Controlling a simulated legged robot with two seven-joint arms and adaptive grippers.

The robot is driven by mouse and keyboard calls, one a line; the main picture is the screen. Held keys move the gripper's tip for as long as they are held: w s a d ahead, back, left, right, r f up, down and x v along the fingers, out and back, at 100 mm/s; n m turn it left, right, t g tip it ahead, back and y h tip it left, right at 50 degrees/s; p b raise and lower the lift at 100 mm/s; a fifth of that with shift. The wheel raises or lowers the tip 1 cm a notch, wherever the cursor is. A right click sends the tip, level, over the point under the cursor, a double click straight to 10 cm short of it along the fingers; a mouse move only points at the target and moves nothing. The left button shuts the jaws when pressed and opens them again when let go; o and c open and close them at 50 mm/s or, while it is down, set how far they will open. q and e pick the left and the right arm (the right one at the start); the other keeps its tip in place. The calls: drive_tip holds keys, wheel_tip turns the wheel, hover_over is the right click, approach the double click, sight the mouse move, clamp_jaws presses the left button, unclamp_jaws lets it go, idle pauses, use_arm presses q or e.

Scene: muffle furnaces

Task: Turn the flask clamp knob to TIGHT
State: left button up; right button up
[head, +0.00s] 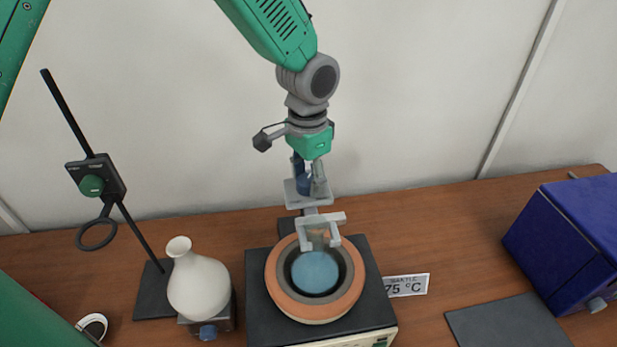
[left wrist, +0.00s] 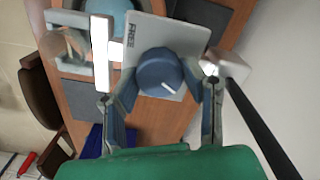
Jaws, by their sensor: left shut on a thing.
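The flask clamp is a pale plate (head: 292,197) with light jaws (head: 335,219) beside a flask neck, above a heating mantle (head: 280,292). The flask's blue round body (head: 314,271) sits in the mantle. The clamp's blue round knob (left wrist: 160,75) has a white mark pointing to the lower right in the left wrist view. The word FREE shows on the plate (left wrist: 180,34); no TIGHT label is readable. My left gripper (head: 310,180) comes down from above and is shut on the knob, a finger on either side. My right gripper is not in view.
A white vase-shaped flask (head: 198,285) and a stand with a green knob (head: 92,186) and empty ring are on the left. A sign (head: 406,286) reads 75 °C. A blue box (head: 565,240) and dark mat (head: 508,326) are on the right. Table behind the sign is clear.

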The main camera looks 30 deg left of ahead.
use_arm(q)
drive_tip(key=m, duration=0.5)
drive_tip(key=shift+w+r+m, duration=0.2)
drive_tip(key=shift+w+m, duration=0.05)
drive_tip(key=shift+m, duration=0.05)
drive_tip(key=m, duration=0.4)
drive_tip(key=shift+m, duration=0.7)
drive_tip(key=o, duration=1.1)
drive_tip(key=shift+o, duration=0.2)
drive_tip(key=shift+f, duration=0.1)
drive_tip(key=shift+s, duration=0.1)
